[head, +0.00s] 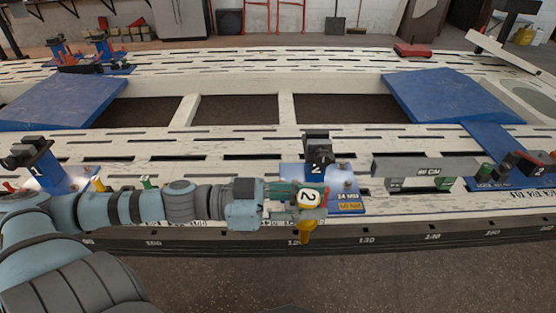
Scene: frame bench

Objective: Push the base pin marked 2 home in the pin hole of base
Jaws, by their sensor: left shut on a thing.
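The base pin marked 2 (306,199) has a round white tag with a black 2 and an orange-yellow end (305,232) hanging below the tag. My left gripper (296,194) is shut on the pin, at the front edge of the bench. The base (345,180) is a blue plate with a dark upright clamp (318,150) marked 2 and labels at its right front corner. The gripper and the pin are in front of the base's front left part. The pin hole is hidden, so I cannot tell how deep the pin sits. My right gripper is out of view.
A grey bar marked 66 CAL (425,167) lies just right of the base. Another blue stand (55,173) marked 1 is at the left, beside my arm. Blue fixtures (515,172) stand at the far right. Blue ramps (445,97) lie behind; the bench middle is open framework.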

